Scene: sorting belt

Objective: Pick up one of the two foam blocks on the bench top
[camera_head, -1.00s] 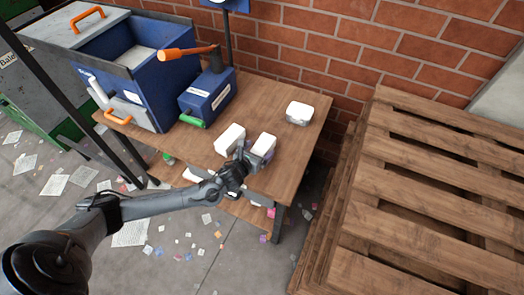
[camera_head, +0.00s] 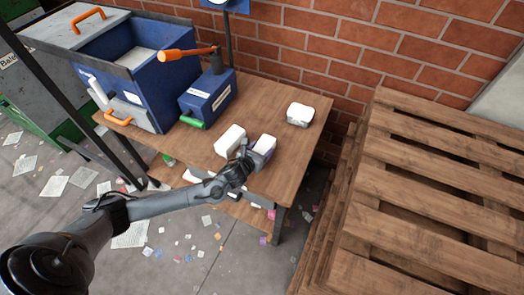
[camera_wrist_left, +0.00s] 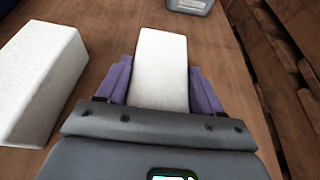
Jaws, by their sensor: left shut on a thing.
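Two white foam blocks are on the wooden bench top (camera_head: 283,163). The left foam block (camera_head: 230,140) lies free on the bench; it also shows at the left of the left wrist view (camera_wrist_left: 42,82). The right foam block (camera_head: 265,143) is between the purple fingers of my left gripper (camera_head: 258,156). In the left wrist view this right block (camera_wrist_left: 161,65) sits between both fingers of the gripper (camera_wrist_left: 162,85), which is shut on it. I cannot tell whether it is clear of the bench. My right gripper is out of view.
A white-topped grey container (camera_head: 299,114) stands at the bench's back right. A blue box with an orange-handled lever (camera_head: 207,97) and a larger blue bin (camera_head: 135,70) stand at the left. Wooden pallets (camera_head: 430,190) are stacked on the right.

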